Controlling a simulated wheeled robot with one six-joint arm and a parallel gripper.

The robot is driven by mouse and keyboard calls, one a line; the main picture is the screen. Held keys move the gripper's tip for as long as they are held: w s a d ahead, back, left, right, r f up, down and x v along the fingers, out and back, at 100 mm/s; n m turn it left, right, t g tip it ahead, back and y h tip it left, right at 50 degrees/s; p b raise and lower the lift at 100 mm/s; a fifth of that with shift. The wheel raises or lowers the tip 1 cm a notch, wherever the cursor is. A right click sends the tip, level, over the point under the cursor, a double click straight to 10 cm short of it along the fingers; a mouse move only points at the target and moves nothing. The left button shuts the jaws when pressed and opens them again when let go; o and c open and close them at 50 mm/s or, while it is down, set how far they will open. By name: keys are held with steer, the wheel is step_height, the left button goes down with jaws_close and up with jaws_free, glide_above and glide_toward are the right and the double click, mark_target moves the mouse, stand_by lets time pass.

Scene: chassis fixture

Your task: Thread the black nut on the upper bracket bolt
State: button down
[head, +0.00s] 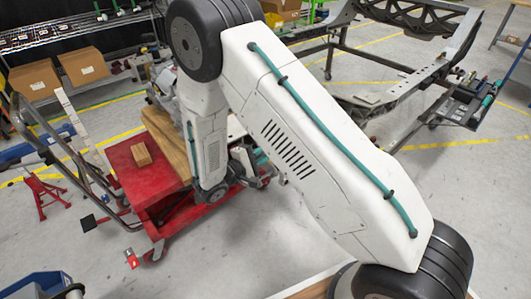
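I cannot make out the black nut or the upper bracket bolt in the head view. The dark chassis frame (415,85) stands on a wheeled stand at the upper right, well apart from the lower end of my arm. My white arm crosses the middle of the view, and its far part hangs down over the red cart.
The red cart (125,165) carries a small wooden block (141,154) and wooden boards (168,140). A red jack stand (45,194) is on the floor at left. Cardboard boxes (83,66) sit at the upper left. Grey floor (225,255) is clear in front.

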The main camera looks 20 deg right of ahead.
steer(key=shift+m, duration=0.5)
steer(key=m, duration=0.6)
steer(key=m, duration=0.7)
steer(key=shift+d, duration=0.1)
